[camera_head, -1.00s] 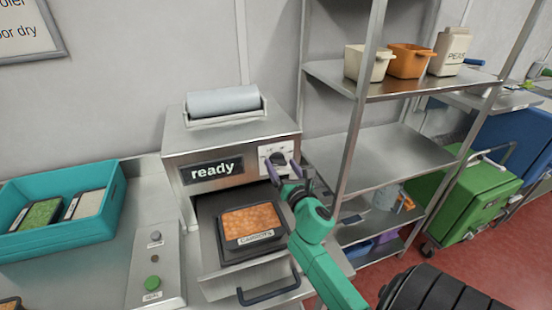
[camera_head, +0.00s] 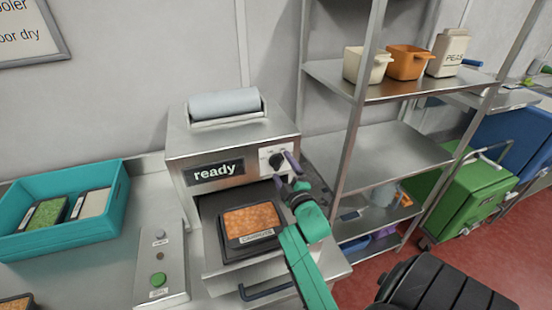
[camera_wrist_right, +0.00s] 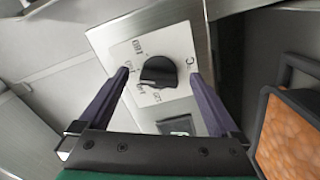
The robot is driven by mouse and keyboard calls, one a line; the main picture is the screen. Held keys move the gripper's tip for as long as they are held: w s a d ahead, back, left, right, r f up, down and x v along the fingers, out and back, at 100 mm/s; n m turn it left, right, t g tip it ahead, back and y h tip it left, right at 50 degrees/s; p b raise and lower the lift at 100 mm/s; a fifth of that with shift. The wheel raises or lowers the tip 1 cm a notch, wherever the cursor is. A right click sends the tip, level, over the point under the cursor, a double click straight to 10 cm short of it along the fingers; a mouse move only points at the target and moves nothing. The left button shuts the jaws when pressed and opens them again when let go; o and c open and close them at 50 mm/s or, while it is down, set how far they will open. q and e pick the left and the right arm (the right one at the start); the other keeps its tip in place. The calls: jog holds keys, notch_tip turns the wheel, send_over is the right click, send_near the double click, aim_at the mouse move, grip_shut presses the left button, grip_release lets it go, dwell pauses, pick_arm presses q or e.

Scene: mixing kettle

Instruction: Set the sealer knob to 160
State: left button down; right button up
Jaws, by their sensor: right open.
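The sealer (camera_head: 195,147) stands on the counter with a display reading "ready". Its black knob (camera_head: 277,160) sits on a white dial plate at the front right. In the right wrist view the knob (camera_wrist_right: 158,72) lies between my two purple fingers, just beyond their tips and apart from both. My right gripper (camera_head: 284,171) is open and empty in front of the knob. My left gripper is not in view.
A tray labelled carrots (camera_head: 252,222) sits in the sealer's pulled-out drawer, below my right gripper. A control box with a green button (camera_head: 158,280) and a teal crate (camera_head: 60,238) are to the left. A metal shelf rack (camera_head: 385,155) stands close on the right.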

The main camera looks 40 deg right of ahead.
jog(key=p+v, duration=0.1)
jog(key=v, duration=0.6)
jog(key=shift+p, duration=0.4)
